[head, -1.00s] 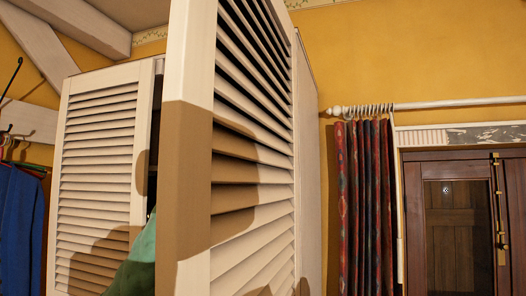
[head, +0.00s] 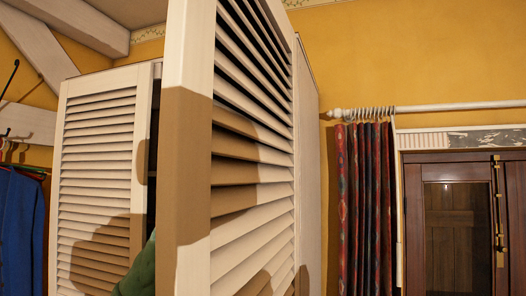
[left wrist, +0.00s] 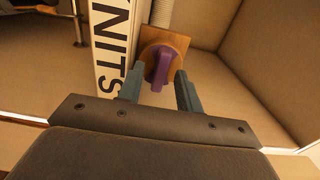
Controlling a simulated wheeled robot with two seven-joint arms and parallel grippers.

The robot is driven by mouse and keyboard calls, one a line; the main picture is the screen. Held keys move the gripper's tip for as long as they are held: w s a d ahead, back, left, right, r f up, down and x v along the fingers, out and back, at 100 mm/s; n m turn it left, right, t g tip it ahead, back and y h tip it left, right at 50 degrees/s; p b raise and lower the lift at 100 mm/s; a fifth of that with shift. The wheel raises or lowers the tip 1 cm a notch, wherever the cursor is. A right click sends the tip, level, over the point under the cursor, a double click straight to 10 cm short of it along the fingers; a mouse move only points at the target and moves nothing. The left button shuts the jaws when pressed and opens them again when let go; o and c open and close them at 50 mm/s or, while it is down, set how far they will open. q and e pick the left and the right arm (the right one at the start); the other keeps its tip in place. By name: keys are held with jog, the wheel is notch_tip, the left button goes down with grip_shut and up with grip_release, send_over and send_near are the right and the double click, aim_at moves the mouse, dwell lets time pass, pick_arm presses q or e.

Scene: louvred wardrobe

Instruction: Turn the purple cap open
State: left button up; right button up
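The purple cap (left wrist: 162,65) shows in the left wrist view as a raised grip on a square orange-brown plate (left wrist: 178,41), below a pale ribbed tube. My left gripper (left wrist: 159,77) is open, its two grey fingers pointing at the cap, one on each side. I see a gap between each finger and the cap; how deep the fingers reach is hard to tell. The cap does not show in the head view. My right gripper is in neither view.
A white louvred wardrobe door (head: 250,130) stands open close in front of the head camera, with another louvred door (head: 97,165) at left. Green cloth (head: 140,272) shows between them. A panel lettered "NITS" (left wrist: 108,50) stands left of the cap.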

pick_arm(q)
jog(key=shift+w+d, duration=0.2)
jog(key=shift+w, duration=0.3)
grip_shut()
jog(key=shift+f, duration=0.1)
